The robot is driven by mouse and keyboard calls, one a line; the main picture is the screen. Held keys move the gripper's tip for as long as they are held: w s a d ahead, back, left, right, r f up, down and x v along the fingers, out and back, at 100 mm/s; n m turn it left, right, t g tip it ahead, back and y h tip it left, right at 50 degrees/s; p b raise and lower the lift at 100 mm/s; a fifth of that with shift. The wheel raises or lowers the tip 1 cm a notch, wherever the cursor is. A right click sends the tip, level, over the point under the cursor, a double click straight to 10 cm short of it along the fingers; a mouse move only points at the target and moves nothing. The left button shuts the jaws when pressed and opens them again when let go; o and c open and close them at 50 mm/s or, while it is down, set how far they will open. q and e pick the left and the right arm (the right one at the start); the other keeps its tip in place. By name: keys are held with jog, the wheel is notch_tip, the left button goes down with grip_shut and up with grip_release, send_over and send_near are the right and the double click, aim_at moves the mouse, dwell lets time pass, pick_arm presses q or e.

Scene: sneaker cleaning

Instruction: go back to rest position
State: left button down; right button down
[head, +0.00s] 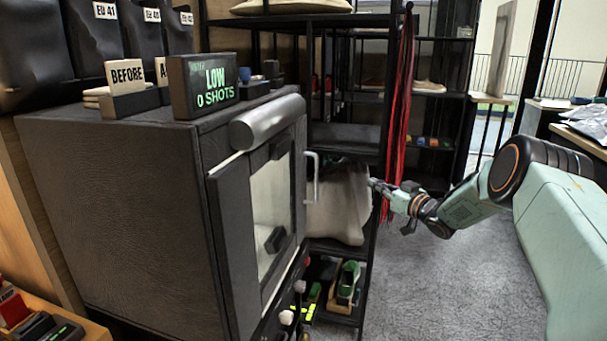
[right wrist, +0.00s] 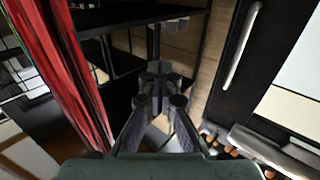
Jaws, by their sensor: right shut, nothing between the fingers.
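My right arm comes in from the right in the head view. Its gripper (head: 376,185) points left, in front of the black shelf rack and near a pale cloth bag (head: 338,207). I cannot tell whether it touches the bag. The gripper is shut and empty. In the right wrist view the gripper (right wrist: 157,78) points toward the dark shelving, with nothing held between its fingers. My left arm and gripper are not in the head view.
A black cabinet (head: 115,190) with a glass door (head: 270,215) and handle stands at left, topped by a "LOW 0 SHOTS" display (head: 208,86). Red laces (head: 397,110) hang close to the gripper. Lower shelves hold brushes (head: 346,283). Grey floor (head: 440,290) is free.

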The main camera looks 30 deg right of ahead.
jog(key=shift+w+a, duration=0.1)
jog(key=shift+w, duration=0.05)
jog(key=s+a+f+m+g+h, duration=0.15)
jog(key=s+a+f+g, duration=0.25)
jog(key=s+a+f, duration=0.55)
jog(key=s+a+f+m+g, duration=0.2)
jog(key=s+a+f+g, duration=0.3)
jog(key=a+f, duration=0.7)
jog(key=s+a+f+g, duration=0.2)
jog(key=s+a+f, duration=0.2)
jog(key=s, duration=0.6)
jog(key=s+a+f+g, duration=0.3)
jog(key=s+a+f, duration=0.1)
jog(key=s, duration=0.5)
jog(key=s+a+n+g, duration=0.1)
jog(key=s+g, duration=0.1)
jog(key=s, duration=0.6)
jog(key=s+a+r+n+g, duration=0.1)
jog(key=s+a+g, duration=0.1)
jog(key=s, duration=0.7)
jog(key=shift+a, duration=0.25)
